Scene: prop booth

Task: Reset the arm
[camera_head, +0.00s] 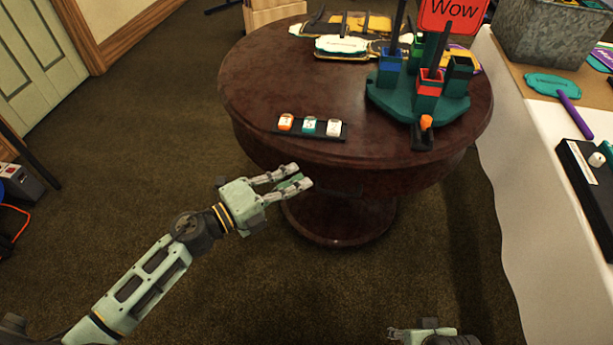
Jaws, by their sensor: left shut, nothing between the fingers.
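My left arm reaches in from the lower left. My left gripper (302,176) is shut and empty, just in front of the near edge of the round dark wooden table (240,85). It touches nothing that I can see. My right gripper (400,333) shows only in part at the bottom edge, low over the carpet, and its fingers are too cut off to tell open from shut.
On the table are a black tray (290,133) with three small blocks, a green stand (390,103) with coloured cups and a "Wow" sign (453,12). A white-covered table (500,110) stands at right. Carpet (300,290) is clear around my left arm.

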